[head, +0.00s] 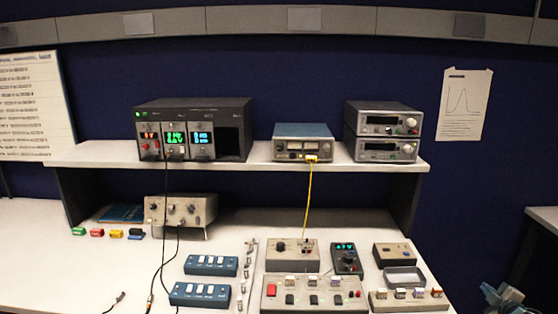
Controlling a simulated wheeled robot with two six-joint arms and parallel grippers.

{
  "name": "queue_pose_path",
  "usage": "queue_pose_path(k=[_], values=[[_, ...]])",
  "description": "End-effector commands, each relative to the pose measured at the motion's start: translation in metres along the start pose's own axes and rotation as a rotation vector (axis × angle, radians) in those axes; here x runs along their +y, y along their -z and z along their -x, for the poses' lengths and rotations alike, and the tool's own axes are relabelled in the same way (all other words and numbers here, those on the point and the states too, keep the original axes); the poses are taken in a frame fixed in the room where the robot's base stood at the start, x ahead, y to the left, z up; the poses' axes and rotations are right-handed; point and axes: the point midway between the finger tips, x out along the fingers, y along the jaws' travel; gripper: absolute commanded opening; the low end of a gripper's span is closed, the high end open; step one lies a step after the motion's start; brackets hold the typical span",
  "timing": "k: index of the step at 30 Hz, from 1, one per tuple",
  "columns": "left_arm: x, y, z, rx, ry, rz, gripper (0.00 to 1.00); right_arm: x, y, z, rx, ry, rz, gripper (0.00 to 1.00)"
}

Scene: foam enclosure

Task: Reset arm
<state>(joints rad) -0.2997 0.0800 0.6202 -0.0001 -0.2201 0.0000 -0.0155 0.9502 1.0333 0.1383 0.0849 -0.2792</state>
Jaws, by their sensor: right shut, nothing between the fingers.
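My right gripper (506,297) shows at the lower right corner of the head view, cut off by the bottom edge. It looks blue-grey and is shut with nothing in it. It is to the right of the bench, apart from the small instruments there. My left gripper is out of the picture.
The white bench (60,260) holds blue switch boxes (211,265), a control box (314,294), a handheld meter (346,259) and a box with several knobs (408,299). A shelf (258,160) carries instruments. A yellow cable (308,205) and dark cables hang down. The bench's left is mostly clear.

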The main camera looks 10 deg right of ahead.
Motion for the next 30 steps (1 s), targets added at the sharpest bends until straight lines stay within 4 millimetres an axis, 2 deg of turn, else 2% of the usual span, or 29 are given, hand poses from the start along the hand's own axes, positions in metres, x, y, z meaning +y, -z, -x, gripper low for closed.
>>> queue_pose_path(k=[1, 3, 5, 9, 12, 18, 19, 21, 26, 30], values=[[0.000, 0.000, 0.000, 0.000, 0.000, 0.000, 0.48, -0.017, -0.037, 0.010, -0.077, 0.036, 0.002, 0.00], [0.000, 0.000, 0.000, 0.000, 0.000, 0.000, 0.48, -0.037, -0.084, 0.027, -0.182, 0.078, 0.000, 0.00], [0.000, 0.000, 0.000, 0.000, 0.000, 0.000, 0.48, -0.052, -0.124, 0.045, -0.273, 0.111, 0.001, 0.00], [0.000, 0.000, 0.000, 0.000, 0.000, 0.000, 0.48, -0.079, -0.213, 0.097, -0.481, 0.173, 0.008, 0.00], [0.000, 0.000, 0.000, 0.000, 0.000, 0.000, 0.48, -0.091, -0.268, 0.139, -0.620, 0.204, 0.017, 0.00], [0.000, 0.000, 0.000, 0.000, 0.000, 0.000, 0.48, -0.099, -0.356, 0.227, -0.868, 0.240, 0.051, 0.00], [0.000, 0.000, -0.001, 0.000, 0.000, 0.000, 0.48, -0.113, -0.359, 0.234, -0.883, 0.250, 0.040, 0.00], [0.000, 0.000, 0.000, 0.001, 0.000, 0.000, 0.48, -0.163, -0.349, 0.240, -0.874, 0.288, -0.009, 0.00], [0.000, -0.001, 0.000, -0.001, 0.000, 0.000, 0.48, -0.263, -0.329, 0.268, -0.879, 0.371, -0.100, 0.00], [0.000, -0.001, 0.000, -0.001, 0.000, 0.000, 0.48, -0.360, -0.298, 0.298, -0.883, 0.453, -0.192, 0.00]])
